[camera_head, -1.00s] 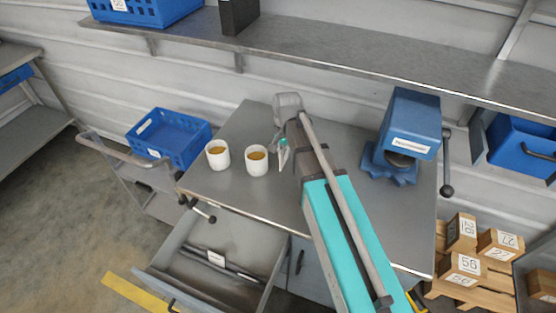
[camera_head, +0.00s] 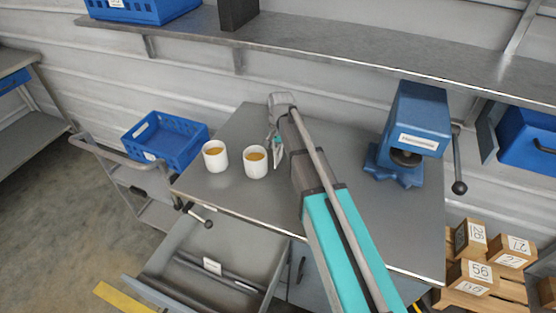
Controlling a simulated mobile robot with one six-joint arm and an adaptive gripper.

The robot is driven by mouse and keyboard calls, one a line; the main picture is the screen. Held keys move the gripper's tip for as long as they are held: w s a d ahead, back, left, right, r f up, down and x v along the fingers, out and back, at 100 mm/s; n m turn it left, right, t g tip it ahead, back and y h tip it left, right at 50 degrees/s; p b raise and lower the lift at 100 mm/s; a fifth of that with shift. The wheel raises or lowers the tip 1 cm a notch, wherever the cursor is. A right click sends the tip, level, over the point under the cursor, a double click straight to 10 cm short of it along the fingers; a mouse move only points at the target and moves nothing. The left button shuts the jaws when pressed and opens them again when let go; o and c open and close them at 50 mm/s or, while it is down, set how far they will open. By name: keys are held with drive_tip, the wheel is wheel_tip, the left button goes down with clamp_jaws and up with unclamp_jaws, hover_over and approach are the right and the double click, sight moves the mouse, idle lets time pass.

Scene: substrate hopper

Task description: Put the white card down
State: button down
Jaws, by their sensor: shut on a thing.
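My gripper (camera_head: 273,140) is over the grey worktop, beside the right-hand white cup. It is shut on a small white card (camera_head: 278,157), which shows as a thin, steeply tilted sliver with a bit of teal above it. Whether the card's lower edge touches the worktop (camera_head: 235,187) cannot be told. My arm, in grey and teal, crosses the worktop from the lower right and hides part of it.
Two white cups with amber contents, one left (camera_head: 215,156) and one right (camera_head: 256,162), stand left of the card. A blue press (camera_head: 412,130) stands at the right. An open drawer (camera_head: 215,262) juts out in front. A blue crate (camera_head: 165,140) is at left.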

drive_tip(key=shift+f, duration=0.1)
drive_tip(key=shift+w+a+f+b, duration=0.1)
drive_tip(key=shift+w+f+b, duration=0.25)
drive_tip(key=shift+f+b, duration=1.55)
drive_tip(key=shift+b, duration=0.1)
drive_tip(key=shift+f, duration=0.15)
drive_tip(key=c, duration=0.8)
unclamp_jaws()
wheel_tip(320, 180, up, 12)
drive_tip(key=w+p, duration=0.1)
drive_tip(key=p, duration=1.1)
drive_tip(key=shift+w+d, duration=0.2)
drive_tip(key=shift+d, duration=0.1)
